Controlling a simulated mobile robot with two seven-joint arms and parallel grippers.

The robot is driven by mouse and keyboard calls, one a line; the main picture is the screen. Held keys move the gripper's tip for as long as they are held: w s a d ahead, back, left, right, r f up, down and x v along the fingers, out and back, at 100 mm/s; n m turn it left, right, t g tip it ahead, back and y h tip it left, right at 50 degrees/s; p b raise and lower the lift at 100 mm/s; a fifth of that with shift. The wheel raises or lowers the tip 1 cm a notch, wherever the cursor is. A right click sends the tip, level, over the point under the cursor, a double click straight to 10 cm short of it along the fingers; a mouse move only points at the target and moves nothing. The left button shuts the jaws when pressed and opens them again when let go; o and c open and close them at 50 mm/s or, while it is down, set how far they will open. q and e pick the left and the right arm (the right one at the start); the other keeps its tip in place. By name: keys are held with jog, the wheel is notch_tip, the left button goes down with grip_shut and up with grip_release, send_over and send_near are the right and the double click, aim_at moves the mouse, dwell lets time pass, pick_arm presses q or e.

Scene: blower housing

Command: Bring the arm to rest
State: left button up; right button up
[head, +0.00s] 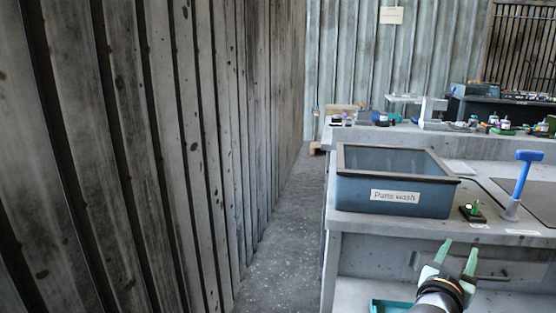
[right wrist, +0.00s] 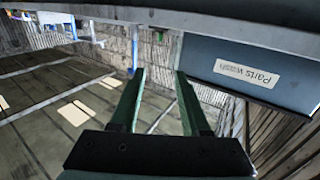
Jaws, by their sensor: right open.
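My right gripper (head: 456,258) has two pale green fingers. In the head view it is at the lower right, in front of the near edge of the grey workbench (head: 350,226). Its fingers are spread, with nothing between them. The right wrist view also shows the open fingers of this gripper (right wrist: 158,75), empty, with the blue bin labelled "Parts wash" (right wrist: 215,55) beyond them to the right. My left gripper is in neither view.
The Parts wash bin (head: 355,196) stands on the bench's left end. Right of it are a small green-topped item (head: 474,211) and an upright blue-handled tool (head: 526,170). A second bench behind carries several small items. A corrugated wall (head: 150,150) fills the left; a narrow floor strip (head: 285,240) is clear.

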jog(key=s+a+f+n+y, duration=0.3)
jog(key=a+f+y, duration=0.15)
jog(key=f, duration=0.35)
jog(key=s+a+f+n+y, duration=0.3)
jog(key=s+a+f+n, duration=0.15)
jog(key=f, duration=0.45)
jog(key=s+a+f+n+y, duration=0.3)
jog(key=a+f+y, duration=0.15)
jog(key=f, duration=0.35)
jog(key=s+a+f+n+g+y, duration=0.1)
jog(key=s+a+f+y, duration=0.1)
jog(key=s+a+f, duration=0.3)
jog(key=s+a+f+g+y, duration=0.1)
jog(key=s+a+g+y, duration=0.1)
jog(key=s, duration=0.5)
pick_arm(q)
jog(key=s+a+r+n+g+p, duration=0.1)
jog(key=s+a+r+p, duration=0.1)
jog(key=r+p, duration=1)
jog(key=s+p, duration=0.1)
jog(key=p, duration=0.7)
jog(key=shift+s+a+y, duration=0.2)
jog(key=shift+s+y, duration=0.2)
pick_arm(e)
notch_tip(320, 180, up, 12)
jog(key=s+d+h, duration=0.1)
jog(key=s+d, duration=0.1)
jog(key=shift+s+r+m+g, duration=0.15)
jog(key=shift+s+m+g, duration=0.05)
jog(key=shift+m+g, duration=0.25)
